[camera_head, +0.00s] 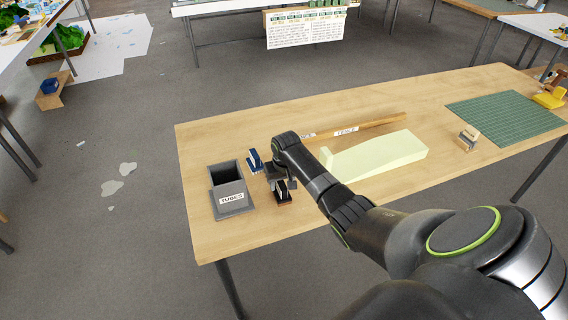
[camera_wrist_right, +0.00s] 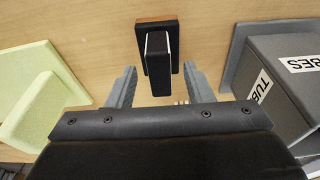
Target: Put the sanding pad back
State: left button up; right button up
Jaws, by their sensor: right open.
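A small block with a black upright grip on a dark, orange-edged base, which looks like the sanding pad (camera_wrist_right: 158,60), stands on the wooden table. In the head view the pad (camera_head: 284,198) is partly hidden under my right gripper (camera_head: 280,186). In the right wrist view my right gripper (camera_wrist_right: 160,82) is open, its two grey fingers on either side of the pad's grip with gaps showing. I cannot tell whether a finger touches it. My left gripper is not in view.
A grey box labelled TUBES (camera_head: 232,200) stands just left of the gripper. A pale green foam block (camera_head: 385,156) and a long wooden strip (camera_head: 365,127) lie to the right. A green cutting mat (camera_head: 505,113) is farther right.

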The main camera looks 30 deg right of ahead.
jog(key=d+b+v, duration=0.1)
jog(key=v, duration=1.5)
jog(key=s+a+f+n, duration=0.1)
jog(key=s+a+f, duration=0.2)
jog(key=s+f, duration=0.4)
jog(key=s+a+f+n, duration=0.1)
jog(key=s+a+f, duration=0.1)
jog(key=s+f, duration=0.5)
jog(key=s+a+r+t+h, duration=0.1)
jog(key=s+r, duration=0.1)
jog(key=s, duration=0.9)
jog(key=s+a+r, duration=0.1)
jog(key=s+a, duration=0.1)
jog(key=s, duration=0.8)
notch_tip(320, 180, down, 26)
jog(key=d+g+b, duration=0.1)
jog(key=d+b, duration=0.1)
pick_arm(q)
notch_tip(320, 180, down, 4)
jog(key=shift+b, duration=0.55)
pick_arm(e)
jog(key=s+a+f+g, duration=0.1)
jog(key=s+f, duration=1.4)
jog(key=f, duration=0.2)
jog(key=shift+a+f+y, duration=0.25)
jog(key=shift+a+y, duration=0.05)
jog(key=shift+a, duration=0.05)
